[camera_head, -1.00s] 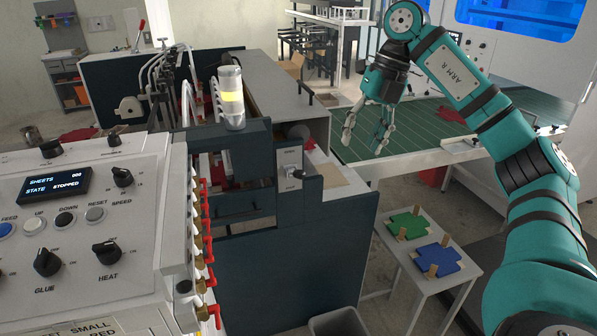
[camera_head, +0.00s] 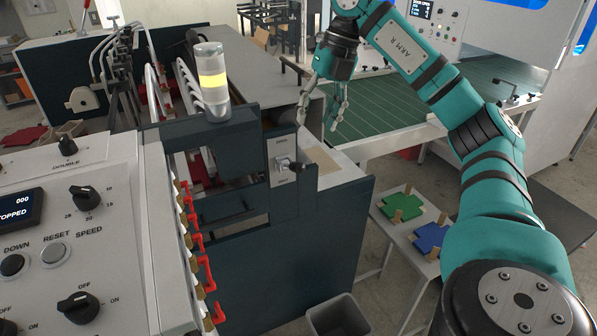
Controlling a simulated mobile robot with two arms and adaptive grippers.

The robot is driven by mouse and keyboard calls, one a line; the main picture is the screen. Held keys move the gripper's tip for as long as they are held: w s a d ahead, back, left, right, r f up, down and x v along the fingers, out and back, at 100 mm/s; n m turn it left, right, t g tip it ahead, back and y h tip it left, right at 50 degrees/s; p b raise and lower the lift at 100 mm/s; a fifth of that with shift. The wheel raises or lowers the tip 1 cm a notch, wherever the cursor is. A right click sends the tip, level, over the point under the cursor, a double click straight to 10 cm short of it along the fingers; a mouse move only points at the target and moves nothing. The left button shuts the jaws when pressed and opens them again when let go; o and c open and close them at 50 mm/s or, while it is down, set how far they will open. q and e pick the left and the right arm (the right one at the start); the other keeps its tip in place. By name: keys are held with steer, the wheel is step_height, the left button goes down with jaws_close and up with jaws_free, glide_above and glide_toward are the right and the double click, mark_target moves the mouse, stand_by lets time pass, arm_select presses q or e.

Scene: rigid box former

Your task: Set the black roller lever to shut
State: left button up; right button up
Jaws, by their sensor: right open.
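A small grey plate (camera_head: 281,148) is fixed to the dark machine post, with small lettering above and below its middle. On it sits a lever with a pale round hub (camera_head: 282,163) and a short black grip (camera_head: 296,166) pointing to the right. The lettering is too small to read surely, so I cannot tell the lever's setting. My right gripper (camera_head: 317,122) hangs above and to the right of the lever, fingers pointing down and spread, empty and apart from it. My left gripper is out of view.
A control panel (camera_head: 95,225) with knobs fills the left front. A small table (camera_head: 385,210) with green and blue pieces stands at right. A grey bin (camera_head: 338,318) is on the floor.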

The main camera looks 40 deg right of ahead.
mark_target(299, 167)
steer(key=p+x, duration=0.1)
steer(key=x, duration=1)
steer(key=shift+w+f+p, duration=0.15)
steer(key=shift+f+p, duration=0.2)
steer(key=shift+w+a+f, duration=0.1)
steer(key=shift+a+f, duration=0.1)
steer(key=shift+f, duration=0.55)
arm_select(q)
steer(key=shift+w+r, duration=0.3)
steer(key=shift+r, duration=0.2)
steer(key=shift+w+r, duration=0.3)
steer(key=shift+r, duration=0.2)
arm_select(e)
jaws_close()
